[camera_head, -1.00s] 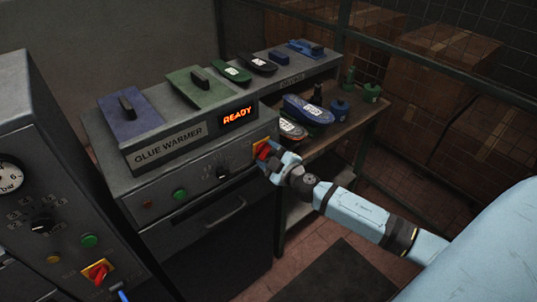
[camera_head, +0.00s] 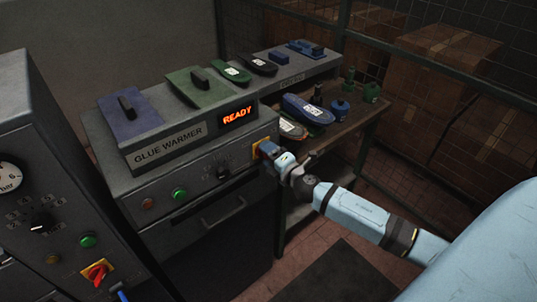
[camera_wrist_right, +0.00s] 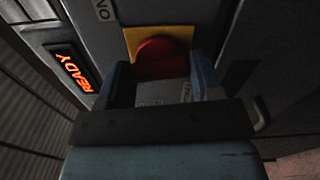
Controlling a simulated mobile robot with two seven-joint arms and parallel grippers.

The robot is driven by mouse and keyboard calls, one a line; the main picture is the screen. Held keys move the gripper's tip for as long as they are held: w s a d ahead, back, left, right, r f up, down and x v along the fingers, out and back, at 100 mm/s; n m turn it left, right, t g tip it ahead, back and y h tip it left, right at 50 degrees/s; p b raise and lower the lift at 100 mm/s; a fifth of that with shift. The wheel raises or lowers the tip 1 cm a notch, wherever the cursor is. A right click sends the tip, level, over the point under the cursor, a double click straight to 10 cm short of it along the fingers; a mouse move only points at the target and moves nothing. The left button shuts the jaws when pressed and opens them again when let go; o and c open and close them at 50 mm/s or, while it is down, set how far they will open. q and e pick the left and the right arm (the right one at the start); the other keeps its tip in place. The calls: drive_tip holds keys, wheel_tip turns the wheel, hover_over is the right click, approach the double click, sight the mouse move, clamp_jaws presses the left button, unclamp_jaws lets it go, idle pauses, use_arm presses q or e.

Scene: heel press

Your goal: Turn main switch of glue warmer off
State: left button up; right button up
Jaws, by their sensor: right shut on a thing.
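The glue warmer (camera_head: 168,144) is a grey cabinet with a lit READY display (camera_head: 238,116). Its main switch is a red knob (camera_wrist_right: 160,57) on a yellow plate (camera_wrist_right: 131,38), on the front panel at the right end. My right gripper (camera_head: 268,151) is at that switch. In the right wrist view its two fingers (camera_wrist_right: 160,74) stand on either side of the red knob, shut on it. In the head view the gripper hides the knob, and only part of the yellow plate shows.
A grey machine (camera_head: 60,190) with a gauge and another red switch (camera_head: 97,272) on yellow stands at the left. Shoe parts and green and blue bottles (camera_head: 371,92) sit on a bench behind my right gripper. A wire fence and boxes are behind.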

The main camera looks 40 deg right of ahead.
drive_tip(key=shift+n+p, duration=0.3)
drive_tip(key=shift+n, duration=3.3)
drive_tip(key=o, duration=0.9)
